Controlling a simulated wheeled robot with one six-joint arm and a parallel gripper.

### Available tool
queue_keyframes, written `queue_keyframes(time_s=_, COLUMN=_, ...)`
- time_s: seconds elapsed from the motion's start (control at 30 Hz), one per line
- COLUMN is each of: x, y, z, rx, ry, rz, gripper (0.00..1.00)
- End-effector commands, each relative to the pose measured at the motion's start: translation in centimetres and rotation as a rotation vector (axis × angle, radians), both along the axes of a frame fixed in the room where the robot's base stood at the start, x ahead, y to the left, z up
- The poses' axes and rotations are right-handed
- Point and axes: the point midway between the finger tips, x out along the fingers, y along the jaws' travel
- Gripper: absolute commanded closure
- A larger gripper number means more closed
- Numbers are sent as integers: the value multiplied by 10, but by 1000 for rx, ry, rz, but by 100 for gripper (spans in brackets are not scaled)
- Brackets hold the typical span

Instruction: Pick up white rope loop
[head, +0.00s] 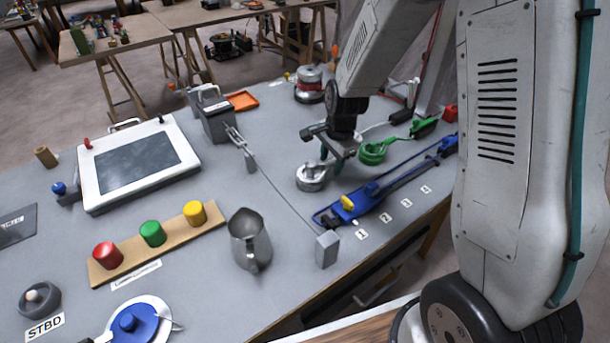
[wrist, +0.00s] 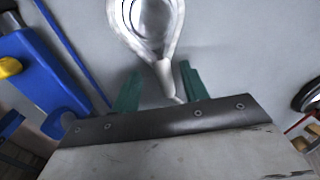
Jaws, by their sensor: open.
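In the wrist view the loop (wrist: 123,14) is at the top, cut off by the frame edge, and narrows to a pale bound neck (wrist: 165,75). My gripper (wrist: 160,84) is open there, with its green fingers apart. The neck and a short tail lie between the fingers in the picture; I cannot tell the height gap. Nothing is held.
A blue tool with a yellow knob (head: 347,203) lies close by on the right. A grey block (head: 327,249) and a metal jug (head: 250,240) stand nearer. Bare bench lies left of the white loop.

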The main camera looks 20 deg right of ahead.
Motion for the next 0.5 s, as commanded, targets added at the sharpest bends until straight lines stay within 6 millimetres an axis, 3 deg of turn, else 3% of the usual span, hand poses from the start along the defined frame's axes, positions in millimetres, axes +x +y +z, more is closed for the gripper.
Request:
queue_keyframes(time_s=0.07, x=0, y=0, z=0, rx=0, ry=0, rz=1, gripper=58)
queue_keyframes(time_s=0.2, x=0, y=1, z=0, rx=0, ry=0, rz=2, gripper=97)
queue_keyframes(time_s=0.5, x=0, y=1, z=1, rx=0, ry=0, rz=3, gripper=100)
